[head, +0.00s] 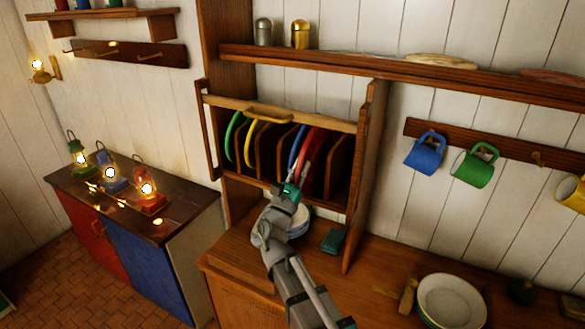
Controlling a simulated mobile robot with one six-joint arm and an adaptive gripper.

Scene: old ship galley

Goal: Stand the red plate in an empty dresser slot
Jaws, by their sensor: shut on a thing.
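The red plate (313,151) stands upright, edge-on, at the front of the dresser rack (351,184), just right of the blue plate (296,147). My gripper (298,182) is shut on its lower edge. My arm comes up from below and hides part of the rack's lower front. I cannot tell how deep the red plate sits between the dividers or whether it touches the slot floor. A green plate (230,136) and a yellow plate (248,142) stand in slots at the left. Slots between yellow and blue, and at the far right, look empty.
A wooden bar (282,114) crosses the rack's top front. A white bowl (452,301) stands at right. Lanterns (150,190) stand on the left cabinet.

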